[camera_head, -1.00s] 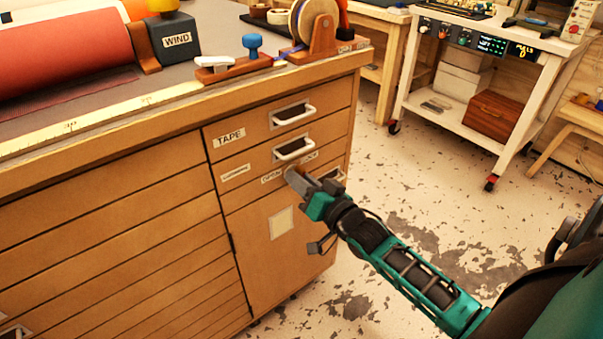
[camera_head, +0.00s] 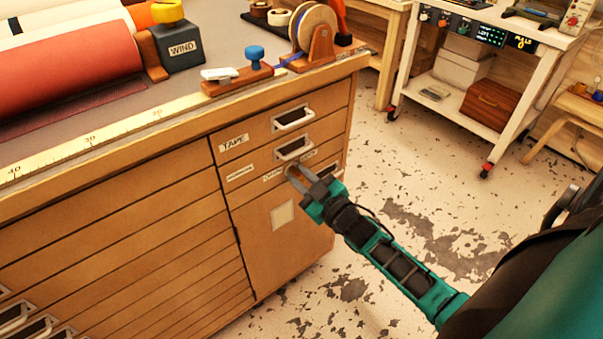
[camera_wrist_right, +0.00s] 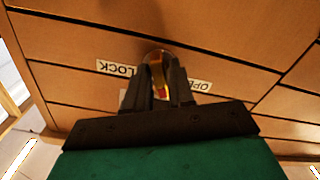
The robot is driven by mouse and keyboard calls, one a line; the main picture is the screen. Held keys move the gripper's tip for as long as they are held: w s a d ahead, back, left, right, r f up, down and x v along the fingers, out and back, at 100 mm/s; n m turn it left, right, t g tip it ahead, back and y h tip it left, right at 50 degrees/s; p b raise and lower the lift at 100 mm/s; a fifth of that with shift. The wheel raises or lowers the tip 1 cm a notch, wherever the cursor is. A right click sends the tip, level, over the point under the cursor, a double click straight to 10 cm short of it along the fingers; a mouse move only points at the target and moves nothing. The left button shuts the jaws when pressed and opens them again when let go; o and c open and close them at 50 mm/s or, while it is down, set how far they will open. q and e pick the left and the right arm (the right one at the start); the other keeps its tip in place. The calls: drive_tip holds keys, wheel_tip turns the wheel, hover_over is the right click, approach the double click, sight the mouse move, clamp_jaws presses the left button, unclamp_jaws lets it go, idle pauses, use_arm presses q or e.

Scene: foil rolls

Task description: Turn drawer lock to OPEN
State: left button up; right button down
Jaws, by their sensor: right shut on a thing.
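The drawer lock (camera_wrist_right: 157,58) is a round brass-coloured piece with a red mark on the cabinet (camera_head: 283,255) front, between a LOCK label (camera_wrist_right: 117,68) and an OPEN label (camera_wrist_right: 201,86) in the right wrist view. That view sees the labels upside down. My right gripper (camera_head: 291,172) reaches the drawer front from the right in the head view. In the right wrist view its fingers (camera_wrist_right: 163,72) are shut on the lock's knob and hide part of it. The knob's exact angle is hard to read. My left gripper is not in view.
Two white-handled drawers (camera_head: 293,120) sit above the lock, beside a TAPE label (camera_head: 233,143). The worktop holds a red roll (camera_head: 75,57), a WIND block (camera_head: 178,47) and a tape dispenser (camera_head: 315,35). A white cart (camera_head: 480,60) stands behind; the floor between is clear.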

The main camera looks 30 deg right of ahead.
drive_tip(key=shift+n+p, duration=0.3)
drive_tip(key=shift+n, duration=1.7)
drive_tip(key=c, duration=1.1)
unclamp_jaws()
drive_tip(key=shift+c, duration=0.2)
drive_tip(key=s+d+p, duration=0.1)
drive_tip(key=s+p, duration=0.1)
drive_tip(key=s, duration=1)
drive_tip(key=shift+s, duration=0.4)
drive_tip(key=shift+r, duration=0.1)
